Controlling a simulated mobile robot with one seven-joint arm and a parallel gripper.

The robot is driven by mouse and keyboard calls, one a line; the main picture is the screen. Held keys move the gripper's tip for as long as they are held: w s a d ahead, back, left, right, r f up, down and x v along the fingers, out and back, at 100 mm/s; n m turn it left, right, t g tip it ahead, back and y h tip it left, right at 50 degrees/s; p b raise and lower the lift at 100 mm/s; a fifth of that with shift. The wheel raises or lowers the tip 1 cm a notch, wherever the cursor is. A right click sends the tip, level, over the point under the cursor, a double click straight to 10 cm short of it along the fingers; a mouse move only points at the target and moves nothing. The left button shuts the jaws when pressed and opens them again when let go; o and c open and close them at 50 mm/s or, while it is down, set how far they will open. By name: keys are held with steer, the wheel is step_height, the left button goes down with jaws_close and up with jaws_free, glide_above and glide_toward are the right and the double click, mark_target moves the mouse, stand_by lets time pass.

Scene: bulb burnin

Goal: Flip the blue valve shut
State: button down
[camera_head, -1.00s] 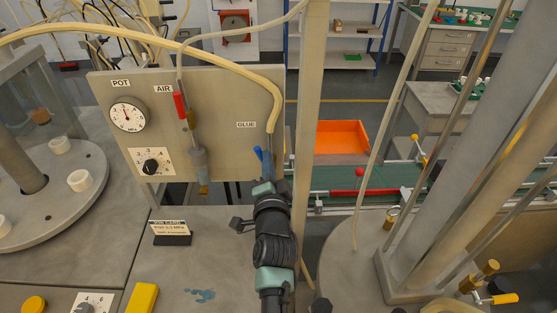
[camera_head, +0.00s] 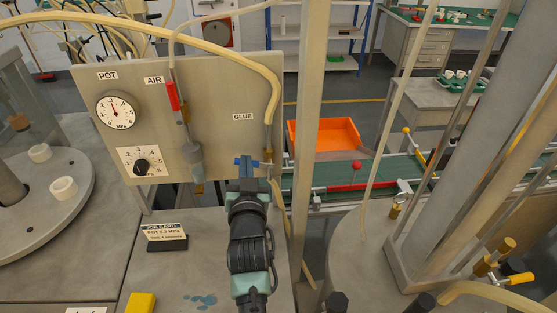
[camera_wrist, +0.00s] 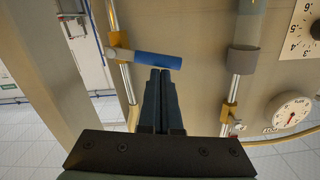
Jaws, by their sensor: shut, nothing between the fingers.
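The blue valve handle (camera_head: 243,160) is on the GLUE line at the panel's right side. It lies crosswise to the pipe, pointing left from its brass body (camera_head: 267,161). In the wrist view the blue handle (camera_wrist: 157,60) also lies across the metal pipe, just beyond my fingertips. My gripper (camera_head: 246,180) is shut and empty, its fingers close together below the handle; they also show in the wrist view (camera_wrist: 160,76). I cannot tell whether the fingertips touch the handle. The yellowish glue hose (camera_head: 276,95) comes down to the pipe from above.
The red AIR handle (camera_head: 172,95) stands nearly upright along its pipe to the left. A gauge (camera_head: 117,110) and a dial (camera_head: 141,166) are on the panel. A post (camera_head: 308,110) stands close to the right of the valve. A job card (camera_head: 166,237) stands on the bench.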

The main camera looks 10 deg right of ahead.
steer(key=shift+a+f+n+b, duration=0.3)
steer(key=shift+f+n+b, duration=0.45)
steer(key=shift+n, duration=0.45)
